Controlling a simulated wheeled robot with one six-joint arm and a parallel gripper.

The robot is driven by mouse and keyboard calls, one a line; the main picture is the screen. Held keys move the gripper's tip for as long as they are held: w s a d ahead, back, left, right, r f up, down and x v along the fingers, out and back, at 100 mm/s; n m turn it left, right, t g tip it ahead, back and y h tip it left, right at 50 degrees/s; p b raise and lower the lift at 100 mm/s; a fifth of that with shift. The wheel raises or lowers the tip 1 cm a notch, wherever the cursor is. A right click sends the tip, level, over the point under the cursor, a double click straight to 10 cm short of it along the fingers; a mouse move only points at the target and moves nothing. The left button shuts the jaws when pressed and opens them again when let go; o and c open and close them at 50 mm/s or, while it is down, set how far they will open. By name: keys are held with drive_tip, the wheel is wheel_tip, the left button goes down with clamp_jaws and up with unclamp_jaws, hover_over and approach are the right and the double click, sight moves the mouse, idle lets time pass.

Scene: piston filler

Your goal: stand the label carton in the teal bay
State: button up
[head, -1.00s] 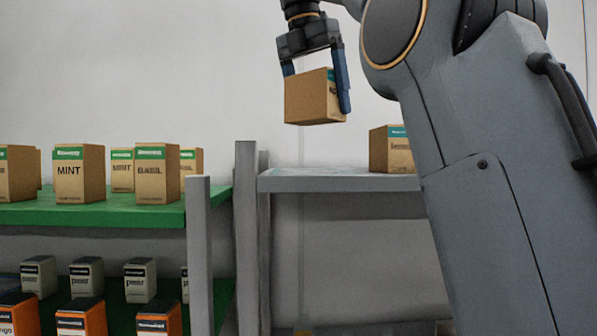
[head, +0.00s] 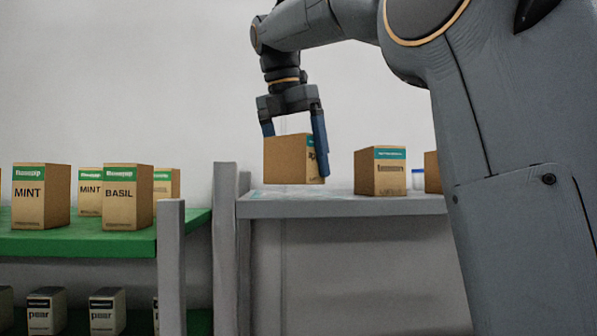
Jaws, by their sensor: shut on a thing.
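The held carton (head: 285,160) is a brown box with a teal label strip on its right side; most of its printing is turned away. My gripper (head: 296,150) is shut on it from above, one blue finger at each side. The carton hangs upright just over the left part of a grey shelf (head: 345,208); I cannot tell if its base touches. A pale bluish patch (head: 262,195) shows on the shelf top below it. I cannot make out clear edges of a teal bay.
Another teal-labelled carton (head: 380,171) stands on the grey shelf to the right, with a further carton (head: 432,172) partly hidden by my arm. A green shelf (head: 90,243) at left holds MINT and BASIL cartons. Grey posts (head: 226,245) stand between the shelves.

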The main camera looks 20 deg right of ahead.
sight(291, 135)
drive_tip(key=shift+f, duration=0.95)
drive_tip(key=shift+f, duration=0.2)
drive_tip(key=o, duration=1.2)
drive_tip(key=shift+c, duration=0.2)
drive_tip(key=shift+b+v, duration=0.3)
drive_tip(key=shift+v, duration=3.6)
drive_tip(key=shift+d+r, duration=0.1)
